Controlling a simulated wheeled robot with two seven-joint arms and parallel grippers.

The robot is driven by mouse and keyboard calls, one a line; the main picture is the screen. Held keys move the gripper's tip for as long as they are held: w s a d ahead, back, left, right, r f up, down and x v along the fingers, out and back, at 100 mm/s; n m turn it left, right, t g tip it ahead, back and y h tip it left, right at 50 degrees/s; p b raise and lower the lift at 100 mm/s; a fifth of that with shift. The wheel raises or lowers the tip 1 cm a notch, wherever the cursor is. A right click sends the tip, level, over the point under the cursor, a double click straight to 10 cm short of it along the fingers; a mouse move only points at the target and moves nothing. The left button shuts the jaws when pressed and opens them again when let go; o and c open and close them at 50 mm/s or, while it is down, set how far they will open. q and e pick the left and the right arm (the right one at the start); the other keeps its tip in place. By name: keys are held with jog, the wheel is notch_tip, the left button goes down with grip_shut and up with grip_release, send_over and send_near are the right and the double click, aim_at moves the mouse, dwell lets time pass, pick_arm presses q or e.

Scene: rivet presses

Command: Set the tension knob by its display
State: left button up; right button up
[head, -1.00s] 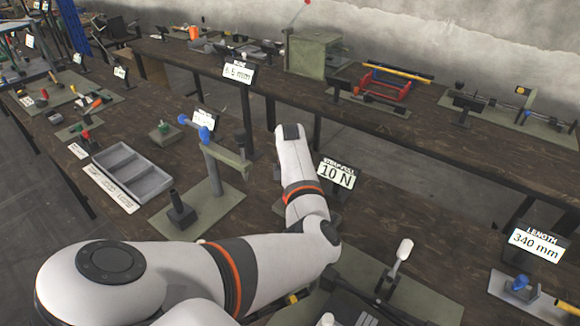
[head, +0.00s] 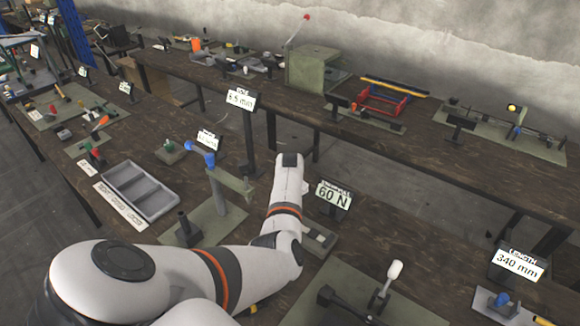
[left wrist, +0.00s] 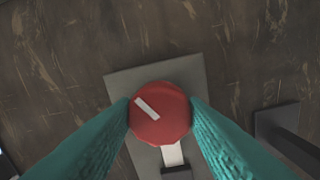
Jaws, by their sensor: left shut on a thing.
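The tension knob (left wrist: 160,113) is a round red knob with a white mark, seen from above in the left wrist view. It sits on a grey plate (left wrist: 148,76). My left gripper (left wrist: 160,106) is shut on the knob, one teal finger on each side. The white mark points toward the upper left of that view. In the head view the tension display (head: 333,196) reads 60 N. The knob and the left gripper's fingers are hidden behind my arm there. My right gripper is not in view.
A length display (head: 518,264) reading 340 mm stands at the right. A green press stand (head: 222,190) with blue knobs and a grey divided tray (head: 140,190) are to the left of my arm. A white-handled lever (head: 393,271) stands close on the right.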

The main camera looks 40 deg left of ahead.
pick_arm(q)
jog(key=m+p, duration=0.2)
jog(key=m, duration=0.1)
jog(key=shift+r+m, duration=0.15)
jog(key=shift+m, duration=0.15)
jog(key=shift+m+p, duration=0.45)
jog(key=shift+m, duration=1.05)
jog(key=o, duration=1)
jog(key=shift+c, duration=0.2)
notch_tip(320, 180, up, 12)
jog(key=b, duration=0.1)
jog(key=shift+f, duration=0.2)
